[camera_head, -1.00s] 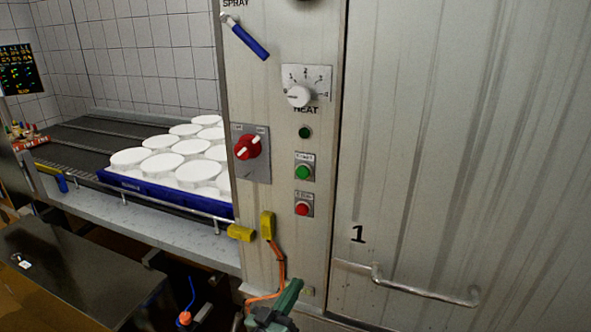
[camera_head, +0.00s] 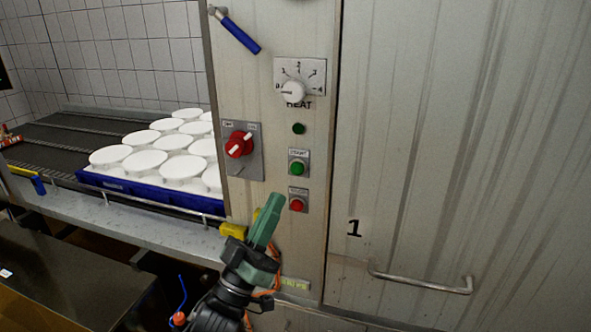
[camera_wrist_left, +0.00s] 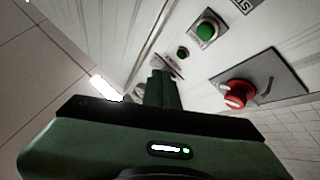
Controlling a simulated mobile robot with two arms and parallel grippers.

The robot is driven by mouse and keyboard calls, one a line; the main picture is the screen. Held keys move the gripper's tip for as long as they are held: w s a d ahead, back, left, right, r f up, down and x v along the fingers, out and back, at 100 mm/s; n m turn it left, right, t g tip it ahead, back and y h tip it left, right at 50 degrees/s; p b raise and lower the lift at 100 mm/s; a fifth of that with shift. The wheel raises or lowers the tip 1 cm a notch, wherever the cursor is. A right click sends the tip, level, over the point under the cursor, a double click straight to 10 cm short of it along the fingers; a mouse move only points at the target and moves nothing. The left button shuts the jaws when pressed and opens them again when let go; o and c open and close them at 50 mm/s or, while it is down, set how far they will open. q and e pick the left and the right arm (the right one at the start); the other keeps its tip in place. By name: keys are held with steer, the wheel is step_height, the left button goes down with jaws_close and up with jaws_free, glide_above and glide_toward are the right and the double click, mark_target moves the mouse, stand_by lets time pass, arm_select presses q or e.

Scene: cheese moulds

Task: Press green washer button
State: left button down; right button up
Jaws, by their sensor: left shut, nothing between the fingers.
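The green button (camera_head: 297,168) sits on a small labelled plate on the metal control panel, above a red button (camera_head: 296,205). The green button also shows in the left wrist view (camera_wrist_left: 206,30), at the top. My left gripper (camera_head: 275,202) is shut and empty. Its green fingers point up, below and to the left of the green button in the head view, and look apart from it. In the left wrist view the fingers (camera_wrist_left: 161,76) point towards the panel. My right gripper is not in view.
A small dark green lamp (camera_head: 298,129) and a white heat dial (camera_head: 292,91) are above the button. A red rotary switch (camera_head: 239,144) is to the left. A blue tray (camera_head: 150,194) of white moulds stands on the conveyor. A door handle (camera_head: 420,284) juts out at lower right.

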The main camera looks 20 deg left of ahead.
mark_target(297, 168)
arm_select(q)
steer(key=shift+w, duration=0.15)
steer(key=shift+w+d+b, duration=0.15)
steer(key=shift+w+b, duration=1.25)
steer(key=shift+w, duration=2.9)
steer(key=shift+w, duration=0.1)
steer(key=shift+w, duration=0.35)
steer(key=shift+w+b, duration=0.3)
steer(key=shift+w, duration=0.15)
steer(key=shift+s, duration=0.15)
steer(key=shift+s+p, duration=0.45)
steer(key=shift+s, duration=0.3)
steer(key=shift+s, duration=0.1)
